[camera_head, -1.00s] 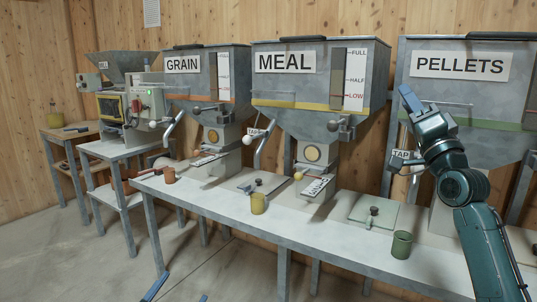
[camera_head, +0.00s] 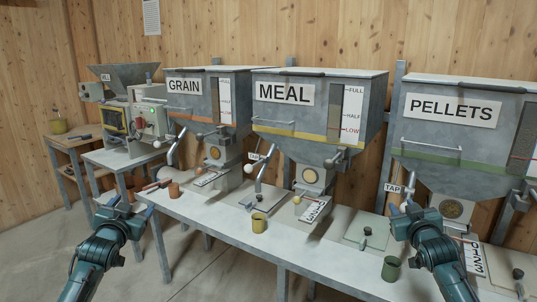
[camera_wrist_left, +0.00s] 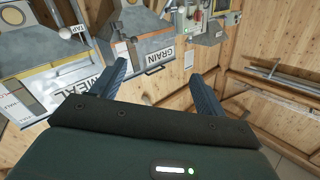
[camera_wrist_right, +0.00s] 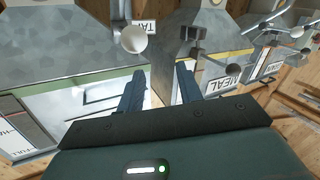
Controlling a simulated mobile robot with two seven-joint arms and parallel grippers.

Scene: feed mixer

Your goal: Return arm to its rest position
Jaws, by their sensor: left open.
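My left gripper (camera_head: 131,208) is raised at the left of the head view, in front of the bench's left end. Its two fingers are wide apart with nothing between them in the left wrist view (camera_wrist_left: 160,80). My right gripper (camera_head: 409,207) is in front of the pellets hopper (camera_head: 455,135), to the right of the green cup (camera_head: 391,269) and higher in the picture. In the right wrist view (camera_wrist_right: 160,85) its fingers are apart, less widely than the left ones, and nothing is held.
The grain hopper (camera_head: 187,103) and meal hopper (camera_head: 289,115) stand over the long pale bench (camera_head: 225,219). An orange cup (camera_head: 174,190) and a yellow cup (camera_head: 258,223) stand on it. A grey mill (camera_head: 122,75) is at the left. Floor at lower left is clear.

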